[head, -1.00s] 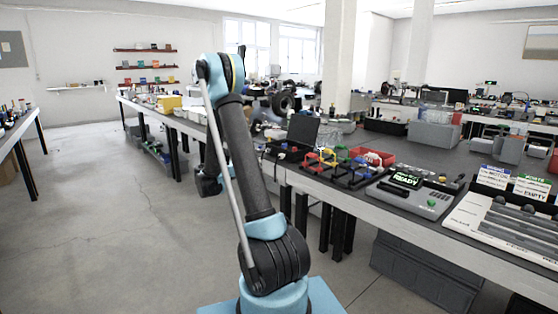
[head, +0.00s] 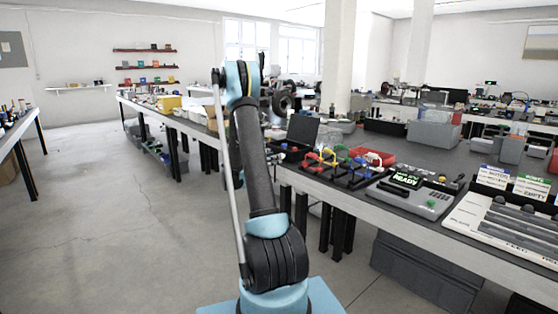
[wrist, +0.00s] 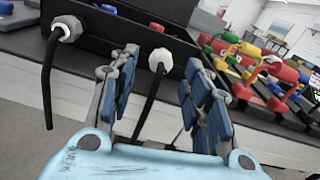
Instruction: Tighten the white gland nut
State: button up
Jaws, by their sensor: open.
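A white gland nut (wrist: 160,60) sits on a black cable in front of a black box (wrist: 200,50) in the wrist view. My gripper (wrist: 160,66) is open, with its blue-padded fingers to the left and right of the nut in the picture. No contact with the nut shows, and I cannot tell whether it lies at fingertip depth. A second pale gland fitting (wrist: 66,29), with its own black cable, is at the upper left. In the head view my gripper cannot be made out, and my arm hides part of the bench.
A rack with red, yellow, blue and green handles (wrist: 265,65) stands right of the box. In the head view, a grey console reading READY (head: 410,195) and a red tray (head: 372,157) are on the bench (head: 340,190). The floor left is clear.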

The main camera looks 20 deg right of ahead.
jog(key=shift+x, duration=2.25)
grip_shut()
